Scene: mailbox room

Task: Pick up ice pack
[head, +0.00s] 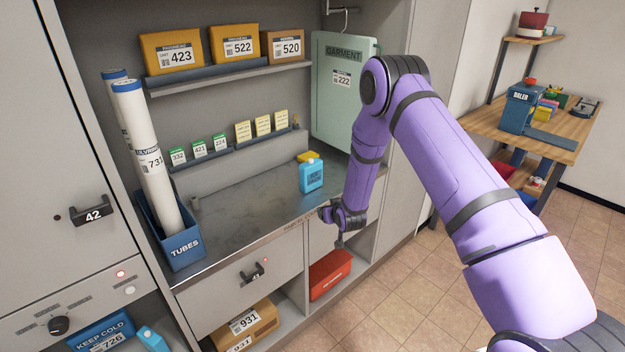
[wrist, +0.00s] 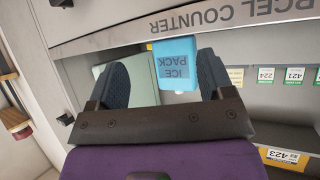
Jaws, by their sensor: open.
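The ice pack (head: 311,176) is a light blue block with dark lettering, standing upright on the grey counter near its front edge. In the wrist view the ice pack (wrist: 176,66) appears upside down, with its "ICE PACK" label readable, beyond and between the fingers. My gripper (head: 338,226) is to the right of and nearer than the ice pack, by the counter's front edge. In the wrist view my gripper (wrist: 163,64) is open, its two dark fingers spread with nothing held between them.
A yellow item (head: 308,157) sits just behind the ice pack. A blue tubes bin (head: 180,247) stands at the counter's left, and a green garment bag (head: 343,110) hangs at the right. Low shelves hold a red box (head: 330,275) and parcels. The middle counter (head: 245,215) is clear.

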